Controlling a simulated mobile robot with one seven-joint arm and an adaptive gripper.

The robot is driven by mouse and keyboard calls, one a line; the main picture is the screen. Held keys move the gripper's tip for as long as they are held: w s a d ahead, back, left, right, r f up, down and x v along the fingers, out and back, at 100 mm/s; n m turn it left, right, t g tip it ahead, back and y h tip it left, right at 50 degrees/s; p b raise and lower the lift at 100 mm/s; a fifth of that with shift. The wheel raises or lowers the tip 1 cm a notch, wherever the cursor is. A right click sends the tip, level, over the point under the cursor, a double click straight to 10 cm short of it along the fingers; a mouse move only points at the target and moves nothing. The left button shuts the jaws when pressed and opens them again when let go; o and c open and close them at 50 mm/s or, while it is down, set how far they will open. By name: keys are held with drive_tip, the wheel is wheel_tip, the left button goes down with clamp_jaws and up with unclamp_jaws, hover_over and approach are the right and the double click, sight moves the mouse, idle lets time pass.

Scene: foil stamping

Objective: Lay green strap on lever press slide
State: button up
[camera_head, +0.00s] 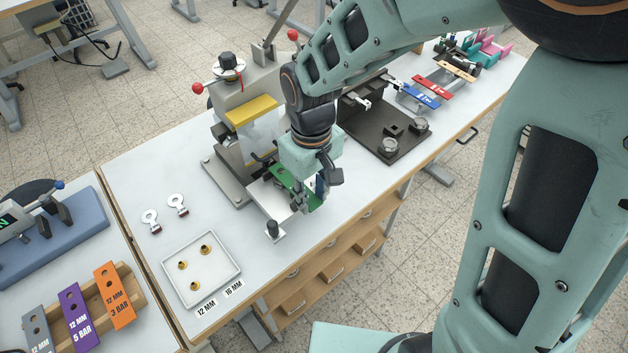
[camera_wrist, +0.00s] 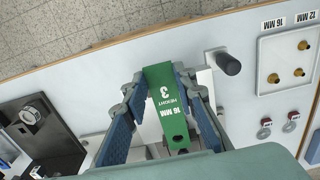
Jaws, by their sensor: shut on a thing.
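Whether the strap touches the slide cannot be told. The lever press (camera_head: 228,92), with a yellow block and red-ended lever, stands behind. My gripper hides part of the strap and slide.
A white tray (camera_head: 167,262) with brass pieces and two ring tags (camera_head: 178,203) lie left of the press. A dark fixture plate (camera_head: 365,138) is to the right, with red and blue straps (camera_head: 432,87) beyond. Orange and purple straps (camera_head: 75,318) stand in a wooden holder at lower left.

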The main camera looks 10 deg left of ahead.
drive_tip(key=shift+f+b, duration=0.75)
drive_tip(key=shift+f, duration=0.3)
drive_tip(key=o, duration=1)
drive_tip(key=shift+r, duration=0.1)
wheel_tip(320, 180, up, 12)
drive_tip(key=shift+f, duration=0.1)
